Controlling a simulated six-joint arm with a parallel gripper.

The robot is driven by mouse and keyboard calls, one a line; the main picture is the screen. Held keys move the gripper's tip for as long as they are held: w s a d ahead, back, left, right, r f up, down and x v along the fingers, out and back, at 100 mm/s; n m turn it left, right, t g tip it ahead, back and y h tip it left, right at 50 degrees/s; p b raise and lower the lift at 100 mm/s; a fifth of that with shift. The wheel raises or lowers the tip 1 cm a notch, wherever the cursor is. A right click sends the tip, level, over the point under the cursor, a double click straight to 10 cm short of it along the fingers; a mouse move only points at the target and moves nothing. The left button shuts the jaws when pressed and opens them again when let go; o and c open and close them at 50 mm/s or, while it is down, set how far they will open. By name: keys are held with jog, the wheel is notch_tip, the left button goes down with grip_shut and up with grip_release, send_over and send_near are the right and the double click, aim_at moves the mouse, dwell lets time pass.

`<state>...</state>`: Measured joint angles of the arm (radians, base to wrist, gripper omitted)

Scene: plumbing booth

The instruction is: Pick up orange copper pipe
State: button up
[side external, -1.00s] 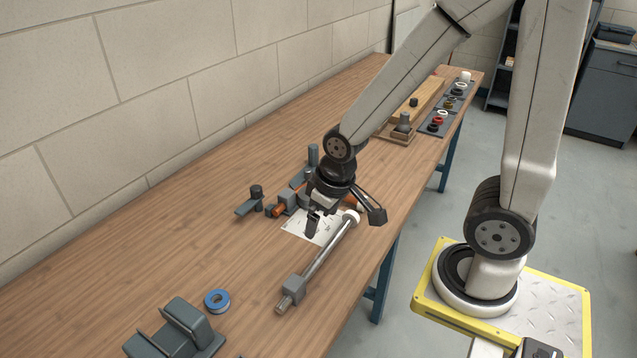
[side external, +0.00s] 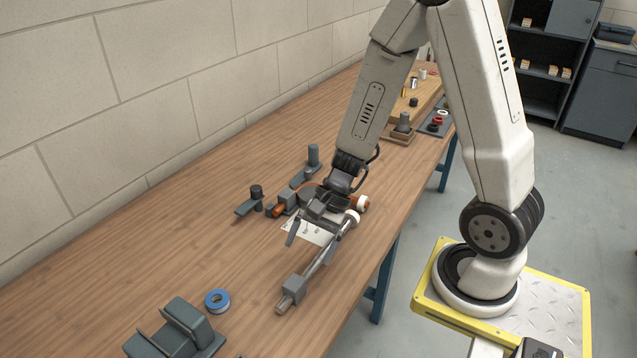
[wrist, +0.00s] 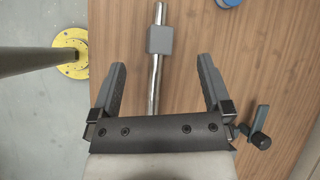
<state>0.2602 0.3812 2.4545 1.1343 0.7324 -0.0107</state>
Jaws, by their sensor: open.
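The orange copper pipe (side external: 279,210) shows only in part in the side view; its near end sits by a grey clamp block on the bench, and my gripper and wrist hide some of it. A second orange piece (side external: 362,203) with a white end shows to the right of my wrist; I cannot tell whether it joins the pipe. My gripper (side external: 313,240) is open, pointing down beside the copper pipe and over a steel pipe (side external: 312,266). In the wrist view the steel pipe (wrist: 155,85) runs between the open fingers of my gripper (wrist: 162,68). No copper pipe shows there.
A grey block (side external: 298,286) is around the steel pipe. A white sheet (side external: 306,233) lies under my gripper. A dark clamp with a knob (side external: 256,193) stands left. Blue tape (side external: 217,300) and a grey cradle (side external: 180,330) are nearer. The bench's left middle is clear.

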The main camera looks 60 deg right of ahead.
jog(key=w+d+m+t+y, duration=0.2)
jog(key=w+m+t, duration=0.2)
jog(key=w+m, duration=0.15)
jog(key=m+t+h, duration=0.8)
jog(key=m+h, duration=0.1)
jog(key=m, duration=0.7)
send_near(291, 195)
jog(key=shift+x, duration=2.4)
jog(key=shift+w, duration=0.1)
jog(key=shift+x, duration=2.45)
grip_shut()
